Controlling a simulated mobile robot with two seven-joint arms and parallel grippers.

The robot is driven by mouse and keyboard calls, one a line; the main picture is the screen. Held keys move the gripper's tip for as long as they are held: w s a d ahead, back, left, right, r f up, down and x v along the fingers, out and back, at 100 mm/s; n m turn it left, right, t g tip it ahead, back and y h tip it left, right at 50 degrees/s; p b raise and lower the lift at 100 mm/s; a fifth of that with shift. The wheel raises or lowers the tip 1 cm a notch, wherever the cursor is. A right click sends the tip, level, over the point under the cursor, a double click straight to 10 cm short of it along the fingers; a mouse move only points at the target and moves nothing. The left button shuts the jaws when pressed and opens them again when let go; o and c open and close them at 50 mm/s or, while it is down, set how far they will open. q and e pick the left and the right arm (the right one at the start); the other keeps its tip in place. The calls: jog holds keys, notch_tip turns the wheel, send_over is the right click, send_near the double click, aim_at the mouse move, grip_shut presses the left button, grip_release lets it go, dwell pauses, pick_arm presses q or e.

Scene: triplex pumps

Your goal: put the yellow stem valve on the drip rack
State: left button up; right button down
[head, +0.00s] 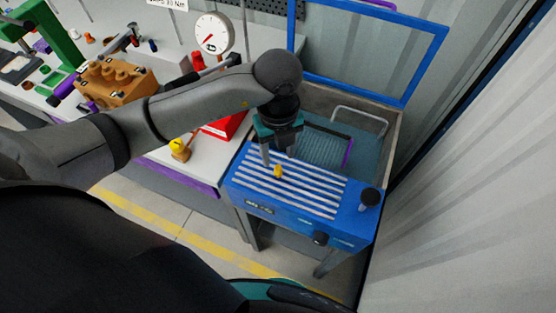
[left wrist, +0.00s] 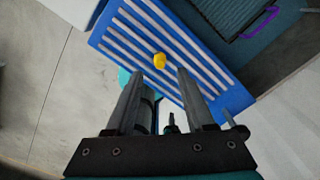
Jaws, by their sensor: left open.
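The yellow stem valve (head: 278,171) sits on the slatted drip rack (head: 310,194), a blue panel with pale slots at the front of the blue washer-like station. It also shows in the left wrist view (left wrist: 159,61), on the slats of the rack (left wrist: 221,94). My left gripper (head: 278,158) is open just above and behind the valve in the head view. In the left wrist view its two fingers (left wrist: 158,78) are spread, with the valve between and beyond their tips, apart from both. My right gripper is not seen.
The basin (head: 372,154) with a wire handle lies behind the rack, under a raised blue frame (head: 408,98). A workbench with a gauge (head: 214,33), a red box (head: 226,126) and a brown pump block (head: 115,88) is to the left.

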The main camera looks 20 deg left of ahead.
aim_at(278, 167)
pick_arm(q)
notch_tip(278, 167, up, 6)
jog(key=shift+f, duration=0.1)
dwell(1.4)
